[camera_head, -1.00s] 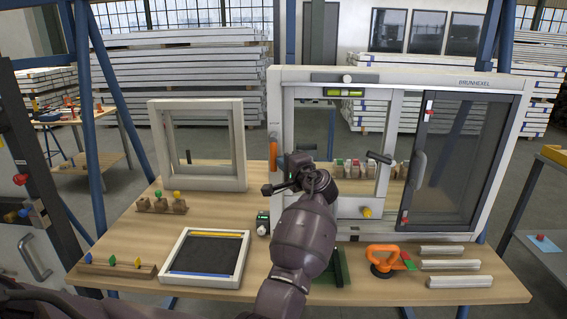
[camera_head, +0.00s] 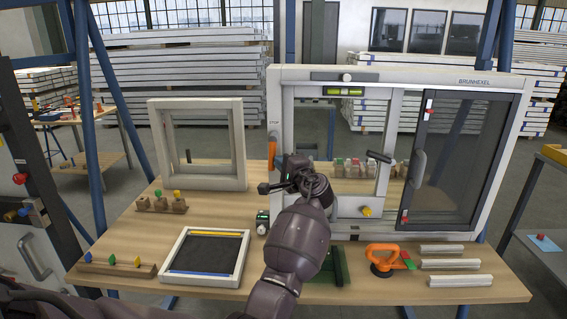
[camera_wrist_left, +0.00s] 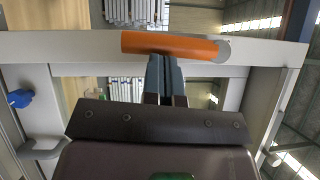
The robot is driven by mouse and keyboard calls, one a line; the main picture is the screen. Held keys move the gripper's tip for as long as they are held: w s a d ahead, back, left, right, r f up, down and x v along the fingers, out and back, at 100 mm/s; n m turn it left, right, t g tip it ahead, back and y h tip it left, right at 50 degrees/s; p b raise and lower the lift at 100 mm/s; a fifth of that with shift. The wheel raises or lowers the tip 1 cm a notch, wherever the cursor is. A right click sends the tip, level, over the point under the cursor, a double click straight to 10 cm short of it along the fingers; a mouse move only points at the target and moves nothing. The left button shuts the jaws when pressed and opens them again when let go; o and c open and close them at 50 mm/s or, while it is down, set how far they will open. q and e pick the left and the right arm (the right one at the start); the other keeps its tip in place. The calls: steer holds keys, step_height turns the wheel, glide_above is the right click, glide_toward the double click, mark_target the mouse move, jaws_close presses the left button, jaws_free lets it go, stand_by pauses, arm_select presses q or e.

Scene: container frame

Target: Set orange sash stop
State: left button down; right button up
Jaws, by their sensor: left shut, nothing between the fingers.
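The orange sash stop (camera_head: 272,151) is an upright orange bar on the left post of the big white window frame (camera_head: 278,90), under a small "STOP" label. In the left wrist view the orange stop (camera_wrist_left: 170,46) lies across the frame's pale profile, with a grey round end on the right. My left gripper (camera_head: 265,188) is just below the stop in the head view. Its fingers (camera_wrist_left: 162,62) are shut and empty, with their tips at the orange bar's edge; I cannot tell whether they touch it. My right gripper is out of view.
A dark sliding sash (camera_head: 465,150) with a handle fills the frame's right side. A smaller white frame (camera_head: 237,140) stands to the left. On the wooden table are a flat tray frame (camera_head: 183,279), wooden peg blocks (camera_head: 160,205), an orange suction lifter (camera_head: 383,264) and white profiles (camera_head: 460,282).

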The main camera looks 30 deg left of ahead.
arm_select(q)
steer(key=s+a+m+t, duration=0.2)
steer(key=m+t, duration=0.3)
steer(key=m, duration=0.3)
steer(key=s+a+r+m+t, duration=0.1)
steer(key=a+m+t, duration=0.3)
steer(key=m, duration=0.4)
steer(key=shift+s+r+m+t, duration=0.2)
steer(key=shift+s+m+t, duration=0.15)
steer(key=shift+m+t, duration=0.05)
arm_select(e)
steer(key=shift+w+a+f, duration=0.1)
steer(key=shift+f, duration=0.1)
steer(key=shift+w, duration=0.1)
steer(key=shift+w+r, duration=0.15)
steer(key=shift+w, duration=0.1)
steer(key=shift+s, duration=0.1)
